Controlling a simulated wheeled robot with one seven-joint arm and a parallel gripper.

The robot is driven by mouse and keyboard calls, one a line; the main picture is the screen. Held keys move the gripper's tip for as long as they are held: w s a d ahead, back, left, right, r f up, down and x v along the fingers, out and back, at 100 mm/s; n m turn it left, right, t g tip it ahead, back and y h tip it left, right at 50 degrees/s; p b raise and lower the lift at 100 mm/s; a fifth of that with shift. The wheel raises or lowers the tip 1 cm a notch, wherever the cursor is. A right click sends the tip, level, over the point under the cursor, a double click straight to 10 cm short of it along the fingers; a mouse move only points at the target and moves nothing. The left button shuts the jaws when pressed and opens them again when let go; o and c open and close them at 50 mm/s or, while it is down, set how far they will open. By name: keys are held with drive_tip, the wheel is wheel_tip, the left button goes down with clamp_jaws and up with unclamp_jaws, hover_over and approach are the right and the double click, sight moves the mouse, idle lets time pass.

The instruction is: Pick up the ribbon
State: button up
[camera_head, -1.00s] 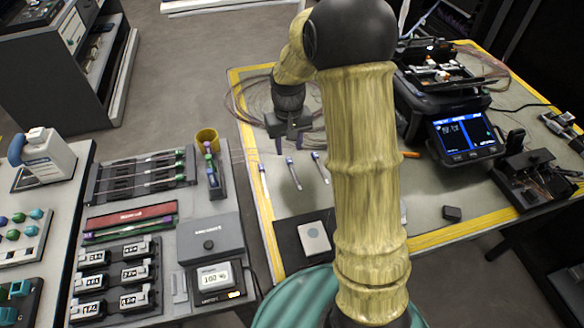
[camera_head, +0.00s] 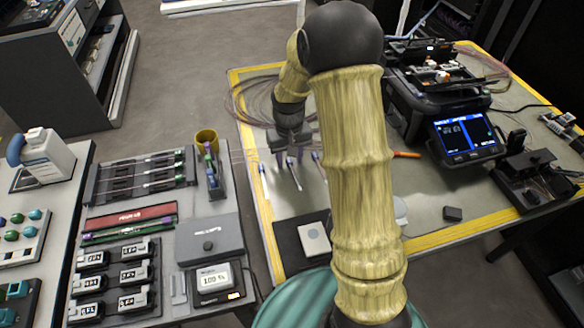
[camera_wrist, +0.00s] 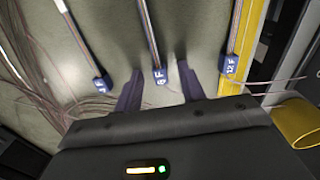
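Three thin ribbons with blue end tags lie side by side on the grey mat. In the wrist view they are the left ribbon (camera_wrist: 77,38), the middle ribbon (camera_wrist: 151,35) and the right ribbon (camera_wrist: 238,30). The right tag reads 12F; I cannot read the other two surely. My gripper (camera_wrist: 160,70) is open, with the middle ribbon's tag between its two dark fingers, apart from both. In the head view my gripper (camera_head: 291,160) is over the tag end of the middle ribbon (camera_head: 295,178). I cannot tell its exact height above the mat.
Coiled fibre (camera_head: 250,98) lies on the mat behind my gripper. A yellow cup (camera_head: 207,137) stands to the left, and a splicer with a lit screen (camera_head: 465,135) to the right. A black pad with a white plate (camera_head: 313,238) lies in front.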

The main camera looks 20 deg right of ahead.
drive_tip(key=c, duration=0.9)
drive_tip(key=shift+o, duration=0.2)
drive_tip(key=shift+r, duration=0.1)
wheel_tip(320, 180, up, 10)
drive_tip(key=p, duration=0.1)
